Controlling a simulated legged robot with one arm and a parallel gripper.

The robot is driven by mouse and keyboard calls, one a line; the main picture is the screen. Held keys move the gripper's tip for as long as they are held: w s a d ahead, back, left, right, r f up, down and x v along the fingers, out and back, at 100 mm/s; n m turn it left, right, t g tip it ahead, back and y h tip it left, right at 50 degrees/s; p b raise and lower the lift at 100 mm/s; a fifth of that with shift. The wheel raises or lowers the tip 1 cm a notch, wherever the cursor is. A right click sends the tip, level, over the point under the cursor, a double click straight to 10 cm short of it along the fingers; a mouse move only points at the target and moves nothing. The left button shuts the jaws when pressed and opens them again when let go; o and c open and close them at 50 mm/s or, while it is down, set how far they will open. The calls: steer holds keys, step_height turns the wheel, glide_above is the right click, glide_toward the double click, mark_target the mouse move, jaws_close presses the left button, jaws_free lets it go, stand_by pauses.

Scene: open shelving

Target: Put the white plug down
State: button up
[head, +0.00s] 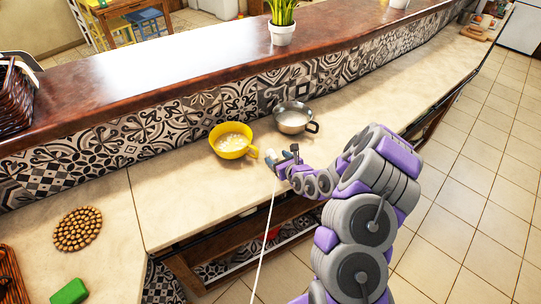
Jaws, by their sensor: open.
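The white plug (271,155) is a small pale shape at the fingertips of my gripper (281,158). Its white cord (266,220) runs down from there past the counter's front edge. My gripper is low over the cream counter (170,200), just right of the yellow cup. Its jaws are open. At this size I cannot tell whether the plug touches the counter or a finger. My arm reaches in from the lower right.
A round beaded trivet (78,229) and a green block (70,292) lie at left. A potted plant (282,33) stands on the brown ledge. The counter left of the yellow cup is clear.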

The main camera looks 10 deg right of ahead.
mark_target(273, 154)
steer(key=b+x, duration=0.1)
steer(key=x, duration=0.3)
steer(key=shift+s, duration=0.1)
steer(key=shift+w+a+f, duration=0.1)
steer(key=shift+w+a, duration=0.05)
steer(key=shift+w, duration=0.25)
steer(key=shift+c, duration=0.4)
steer(key=c, duration=1.1)
steer(key=shift+c, duration=0.2)
